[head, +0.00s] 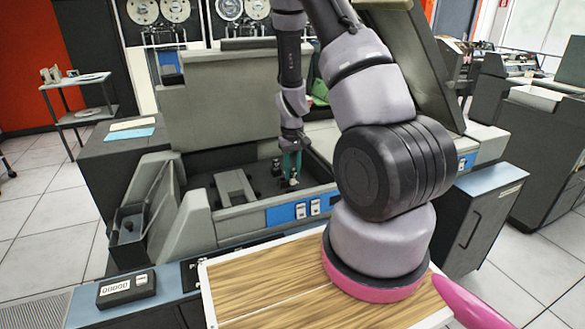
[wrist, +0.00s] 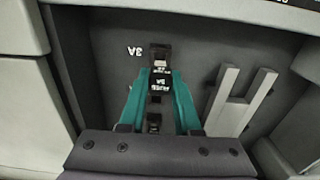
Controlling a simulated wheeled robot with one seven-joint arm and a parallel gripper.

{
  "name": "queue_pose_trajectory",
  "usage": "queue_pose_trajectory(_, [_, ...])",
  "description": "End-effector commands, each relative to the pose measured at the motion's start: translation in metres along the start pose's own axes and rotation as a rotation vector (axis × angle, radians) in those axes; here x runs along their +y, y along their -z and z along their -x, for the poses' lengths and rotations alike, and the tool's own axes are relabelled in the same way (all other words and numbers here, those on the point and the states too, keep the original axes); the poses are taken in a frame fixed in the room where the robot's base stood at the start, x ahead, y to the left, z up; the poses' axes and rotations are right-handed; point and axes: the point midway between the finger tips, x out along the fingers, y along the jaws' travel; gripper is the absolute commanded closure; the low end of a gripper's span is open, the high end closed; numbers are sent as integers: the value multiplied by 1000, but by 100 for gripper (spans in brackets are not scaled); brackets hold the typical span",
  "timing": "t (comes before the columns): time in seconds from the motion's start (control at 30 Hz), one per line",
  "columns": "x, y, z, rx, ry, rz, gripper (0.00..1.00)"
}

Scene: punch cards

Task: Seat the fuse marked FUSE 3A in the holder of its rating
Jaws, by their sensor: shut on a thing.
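My gripper (wrist: 160,80) has teal fingers that are shut on the fuse (wrist: 161,84), a small dark piece with upside-down white lettering that includes 3A. A dark fuse holder (wrist: 159,50) lies under and in line with the fuse; its far clip shows past the fingertips and a nearer dark part shows between the fingers. White 3A lettering is printed on the panel beside the far clip. I cannot tell whether the fuse touches the clips or is above them. In the head view my gripper (head: 290,163) points down into the open machine bay; the fuse there is too small to make out.
A pale forked bracket (wrist: 240,102) stands to the right of the holder in the wrist view. The bay has grey walls, with a blue switch panel (head: 300,209) on its front edge.

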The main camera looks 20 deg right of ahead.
Motion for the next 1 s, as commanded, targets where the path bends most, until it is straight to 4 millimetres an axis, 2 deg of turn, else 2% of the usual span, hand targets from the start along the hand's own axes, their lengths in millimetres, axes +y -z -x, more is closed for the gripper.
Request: queue_pose_trajectory(1.0, [0,0,-41,-1,0,-1,100])
